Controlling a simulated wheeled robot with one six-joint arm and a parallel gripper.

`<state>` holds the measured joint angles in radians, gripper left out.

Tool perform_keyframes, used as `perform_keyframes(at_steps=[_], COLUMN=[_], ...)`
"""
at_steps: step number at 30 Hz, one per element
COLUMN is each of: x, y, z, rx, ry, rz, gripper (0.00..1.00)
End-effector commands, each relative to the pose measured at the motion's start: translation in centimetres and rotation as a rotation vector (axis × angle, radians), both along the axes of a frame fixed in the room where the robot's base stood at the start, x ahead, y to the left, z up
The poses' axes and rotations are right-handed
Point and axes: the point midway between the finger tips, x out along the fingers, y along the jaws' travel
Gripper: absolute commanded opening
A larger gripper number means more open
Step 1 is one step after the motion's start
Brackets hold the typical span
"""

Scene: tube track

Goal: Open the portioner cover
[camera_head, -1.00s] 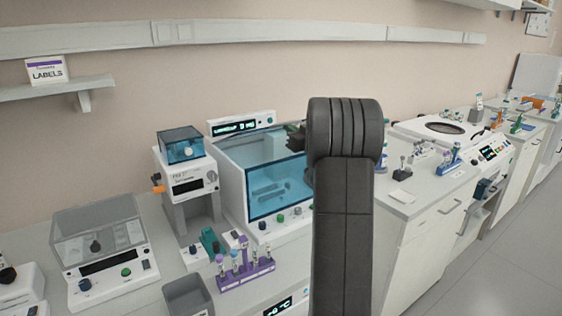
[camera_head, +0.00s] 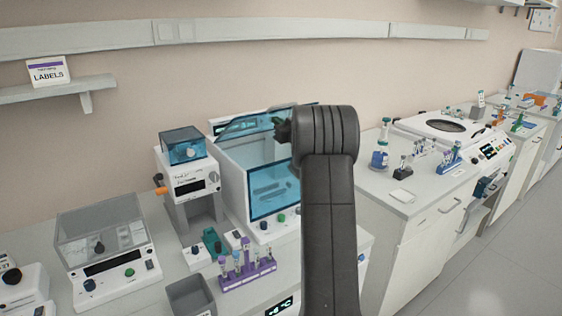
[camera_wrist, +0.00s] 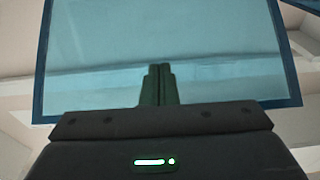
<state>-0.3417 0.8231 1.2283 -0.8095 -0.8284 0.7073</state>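The wide white machine that I take for the portioner (camera_head: 232,182) stands left of my arm, with a blue-tinted front window (camera_head: 272,190). Its blue-tinted, dark-framed cover (camera_head: 243,125) is raised and tilted up at the back, in front of its display. My gripper (camera_head: 281,131) is at the cover's right part, partly hidden by my wrist. In the wrist view the cover (camera_wrist: 100,45) fills most of the picture, and my gripper's dark fingers (camera_wrist: 160,72) are together in front of it. Nothing shows between them; I cannot tell whether they touch the cover.
A smaller white device with a blue-tinted top (camera_head: 183,147) stands left of the machine. A purple tube rack (camera_head: 247,274) and a grey bin (camera_head: 190,297) are in front. A grey-covered device (camera_head: 103,235) is at left. Bottles (camera_head: 381,155) stand on the right counter.

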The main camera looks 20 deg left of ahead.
Motion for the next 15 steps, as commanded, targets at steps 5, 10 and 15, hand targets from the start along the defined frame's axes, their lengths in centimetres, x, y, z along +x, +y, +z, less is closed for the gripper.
perform_keyframes(at_steps=[5, 10, 15], x=[0.65, 0.78, 0.78], y=[0.71, 0.82, 0.76], z=[0.89, 0.91, 0.98], rx=[0.005, 0.006, 0.007], ry=[-0.006, -0.007, -0.007], rz=[-0.001, -0.002, -0.002], gripper=[0.0, 0.0, 0.0])
